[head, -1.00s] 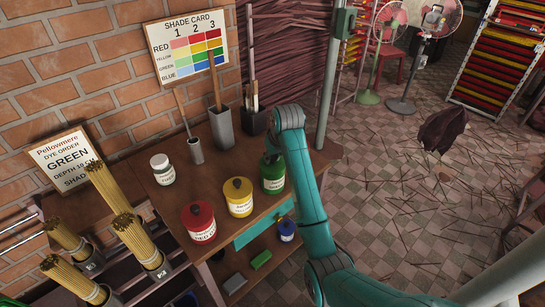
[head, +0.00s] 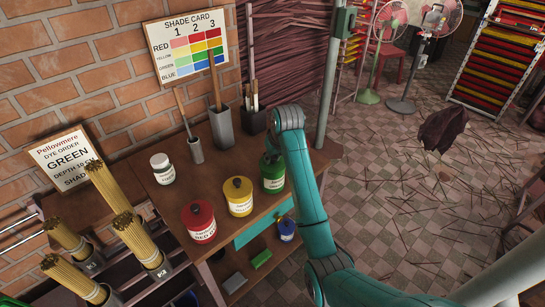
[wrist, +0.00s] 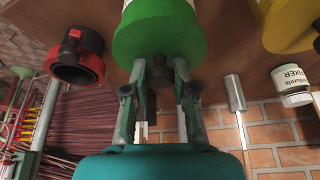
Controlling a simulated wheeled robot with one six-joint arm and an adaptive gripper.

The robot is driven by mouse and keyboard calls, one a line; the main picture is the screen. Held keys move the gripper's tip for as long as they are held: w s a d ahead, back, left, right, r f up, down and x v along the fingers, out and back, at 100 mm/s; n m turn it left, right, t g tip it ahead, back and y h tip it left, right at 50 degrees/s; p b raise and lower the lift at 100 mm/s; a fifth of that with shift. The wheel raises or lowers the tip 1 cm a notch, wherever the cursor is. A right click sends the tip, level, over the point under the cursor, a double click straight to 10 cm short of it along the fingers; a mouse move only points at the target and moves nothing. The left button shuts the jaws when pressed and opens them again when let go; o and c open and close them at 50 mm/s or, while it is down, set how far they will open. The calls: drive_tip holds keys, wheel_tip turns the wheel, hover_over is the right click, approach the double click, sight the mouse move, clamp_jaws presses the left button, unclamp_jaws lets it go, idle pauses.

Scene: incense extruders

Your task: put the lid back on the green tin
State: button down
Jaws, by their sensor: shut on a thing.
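The green tin (head: 273,184) stands upright on the wooden table, with a white label on its front. Its green lid (wrist: 160,38) shows close up in the wrist view, at the tin's top end, with a dark knob. I see no clear gap between lid and tin, but I cannot tell if it is fully seated. My gripper (wrist: 158,80) is shut on the lid's knob, its fingers on either side. In the head view my arm comes down over the tin and partly hides its top.
The yellow tin (head: 238,198) and red tin (head: 199,222) stand to the left, both lidded. A white jar (head: 162,169) and tool holders (head: 222,127) stand behind. A post (head: 330,90) rises just right of the table.

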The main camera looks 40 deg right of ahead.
drive_tip(key=shift+c, duration=1.8)
unclamp_jaws()
drive_tip(key=shift+r, duration=0.15)
drive_tip(key=shift+r, duration=3.4)
clamp_jaws()
